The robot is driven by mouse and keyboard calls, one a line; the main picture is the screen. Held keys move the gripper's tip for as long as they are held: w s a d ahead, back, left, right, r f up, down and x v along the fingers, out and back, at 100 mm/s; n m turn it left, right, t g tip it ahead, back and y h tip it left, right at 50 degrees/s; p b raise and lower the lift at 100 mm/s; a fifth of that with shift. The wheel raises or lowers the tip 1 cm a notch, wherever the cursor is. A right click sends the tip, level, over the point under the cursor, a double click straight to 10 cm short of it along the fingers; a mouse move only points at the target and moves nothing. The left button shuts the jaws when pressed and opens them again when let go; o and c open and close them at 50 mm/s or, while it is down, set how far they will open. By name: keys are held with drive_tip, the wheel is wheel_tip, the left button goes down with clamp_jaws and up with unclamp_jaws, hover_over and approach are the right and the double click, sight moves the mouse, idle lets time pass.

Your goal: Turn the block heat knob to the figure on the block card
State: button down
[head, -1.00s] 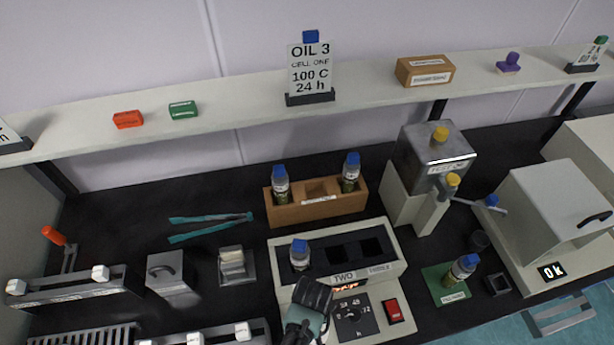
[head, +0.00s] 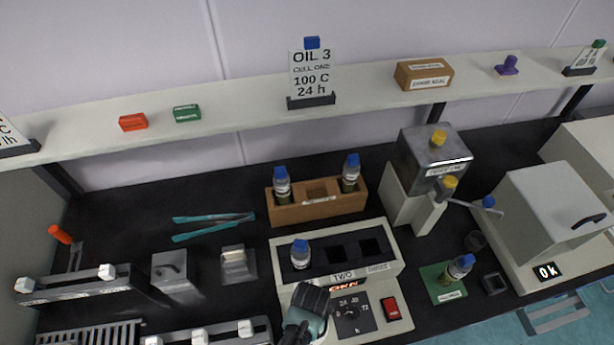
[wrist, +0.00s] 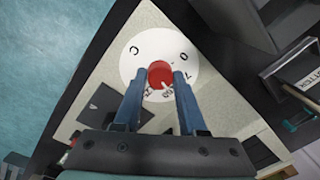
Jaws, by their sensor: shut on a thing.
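The block card (head: 312,72) stands on the shelf and reads OIL 3, CELL ONE, 100 C, 24 h. The pale heating block (head: 283,262) has wells marked TWO and THREE, and a blue-capped bottle (head: 300,256) in its left well. My gripper (head: 306,312) is over the block's front left and hides the heat knob in the head view. In the wrist view, its two blue fingers (wrist: 158,82) are shut on the red block heat knob (wrist: 160,72). The knob sits on a white dial (wrist: 178,50) marked C. The figures near its pointer are partly hidden by the fingers.
A second dial (head: 350,312), marked in h, and a red switch (head: 391,309) are right of my gripper. A wooden rack (head: 290,213) with two bottles stands behind the block. A bottle (head: 461,267) rests on a green mat (head: 440,289) to the right.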

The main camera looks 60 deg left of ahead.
drive_tip(key=shift+m, duration=0.8)
drive_tip(key=shift+c, duration=2.4)
unclamp_jaws()
wheel_tip(320, 180, up, 13)
drive_tip(key=shift+d, duration=0.25)
